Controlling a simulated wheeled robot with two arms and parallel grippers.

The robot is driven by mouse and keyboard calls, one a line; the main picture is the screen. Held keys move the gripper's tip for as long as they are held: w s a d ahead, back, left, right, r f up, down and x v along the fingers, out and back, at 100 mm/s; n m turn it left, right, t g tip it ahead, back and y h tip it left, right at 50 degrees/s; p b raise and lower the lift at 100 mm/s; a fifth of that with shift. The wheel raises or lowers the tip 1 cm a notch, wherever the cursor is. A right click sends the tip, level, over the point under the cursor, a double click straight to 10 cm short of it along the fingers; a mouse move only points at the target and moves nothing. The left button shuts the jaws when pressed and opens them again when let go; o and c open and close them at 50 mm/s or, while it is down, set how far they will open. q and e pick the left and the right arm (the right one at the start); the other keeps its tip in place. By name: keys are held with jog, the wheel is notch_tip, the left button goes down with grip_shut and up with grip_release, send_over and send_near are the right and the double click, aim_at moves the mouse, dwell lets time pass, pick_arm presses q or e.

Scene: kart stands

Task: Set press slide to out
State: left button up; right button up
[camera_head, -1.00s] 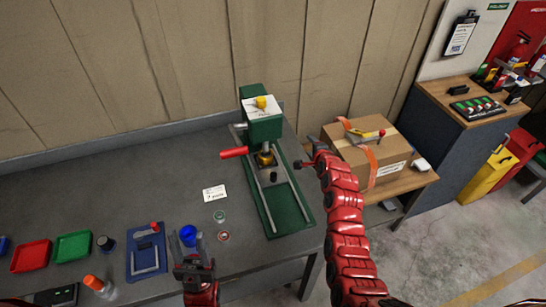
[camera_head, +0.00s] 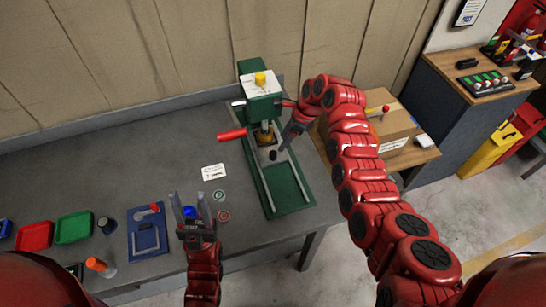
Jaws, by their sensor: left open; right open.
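The green press (camera_head: 262,108) stands on the grey workbench with a red-handled lever (camera_head: 232,135) pointing left. Its slide rails run forward along a green base (camera_head: 288,192). A small black knob (camera_head: 272,155) shows on the slide, just in front of the brass-coloured part under the press head. My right gripper (camera_head: 286,146) points down over the right rail, close to the knob; I cannot tell whether it touches anything. It is open. My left gripper (camera_head: 190,200) is open and points up the bench, left of the press base, with a blue cup (camera_head: 190,212) seen between its fingers.
A white card (camera_head: 213,172) and small round discs (camera_head: 222,215) lie left of the press. A blue tray (camera_head: 148,238), green tray (camera_head: 73,228) and red tray (camera_head: 34,236) sit further left. A cardboard box (camera_head: 395,130) stands on a table at right, behind my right arm.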

aim_at(273, 153)
jog(key=b+x, duration=0.5)
jog(key=x, duration=0.4)
jog(key=shift+d+b, duration=0.1)
jog(key=shift+b, duration=0.3)
jog(key=shift+w+a+f+b, duration=0.15)
jog(key=shift+a+f+b, duration=0.1)
jog(key=shift+f+b, duration=0.1)
jog(key=shift+c, duration=0.3)
grip_shut()
